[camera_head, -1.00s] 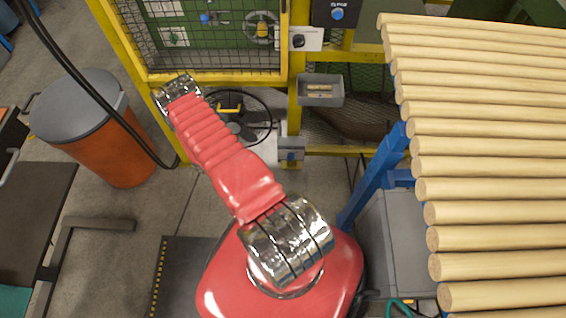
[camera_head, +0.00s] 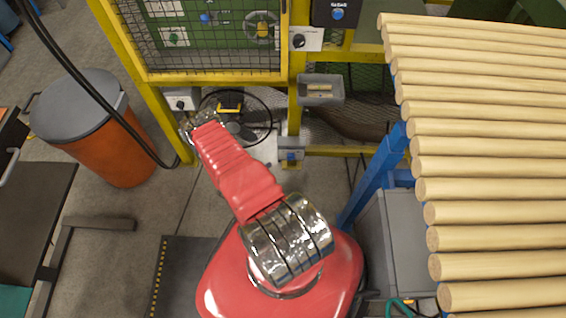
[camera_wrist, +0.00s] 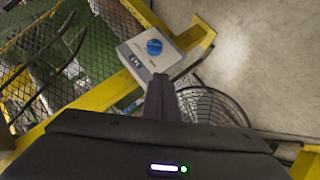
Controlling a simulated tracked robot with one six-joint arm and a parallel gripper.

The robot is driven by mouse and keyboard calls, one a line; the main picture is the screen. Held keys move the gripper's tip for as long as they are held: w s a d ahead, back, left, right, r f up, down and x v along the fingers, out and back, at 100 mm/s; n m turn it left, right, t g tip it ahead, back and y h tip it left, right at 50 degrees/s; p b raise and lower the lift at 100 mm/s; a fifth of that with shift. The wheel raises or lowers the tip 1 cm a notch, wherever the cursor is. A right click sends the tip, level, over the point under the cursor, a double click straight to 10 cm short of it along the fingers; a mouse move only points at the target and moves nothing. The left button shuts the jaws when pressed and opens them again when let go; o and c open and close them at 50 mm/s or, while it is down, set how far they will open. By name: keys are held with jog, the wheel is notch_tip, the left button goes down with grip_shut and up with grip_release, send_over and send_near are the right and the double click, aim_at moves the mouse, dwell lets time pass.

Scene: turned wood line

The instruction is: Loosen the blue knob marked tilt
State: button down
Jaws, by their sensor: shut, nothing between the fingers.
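In the wrist view a round blue knob (camera_wrist: 154,47) sits on a pale box (camera_wrist: 143,58) fixed to a yellow rail. Dark lettering beside the knob is too small and turned to read surely. My gripper (camera_wrist: 160,82) is shut and empty; its dark fingers reach up to near the box's lower edge, and the knob shows just beyond the tips. I cannot tell whether they touch the box. In the head view my arm hides the fingers. A small box with a blue knob (camera_head: 291,156) on the yellow post there may be the same one.
Another blue knob (camera_head: 337,13) is on a dark box at the top. Black knobs show on a white box (camera_head: 299,41) and a lower box (camera_head: 180,104). A yellow-framed mesh guard (camera_head: 215,76), a grey tray (camera_head: 321,90) and wood rods (camera_head: 490,160) stand around my arm.

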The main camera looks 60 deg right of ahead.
send_near(291, 158)
jog(key=w+d+f, duration=0.2)
jog(key=w+d, duration=0.1)
jog(key=w, duration=0.1)
jog(key=s+f, duration=0.1)
jog(key=s+d+f, duration=0.1)
jog(key=s, duration=0.1)
jog(key=shift+f, duration=0.25)
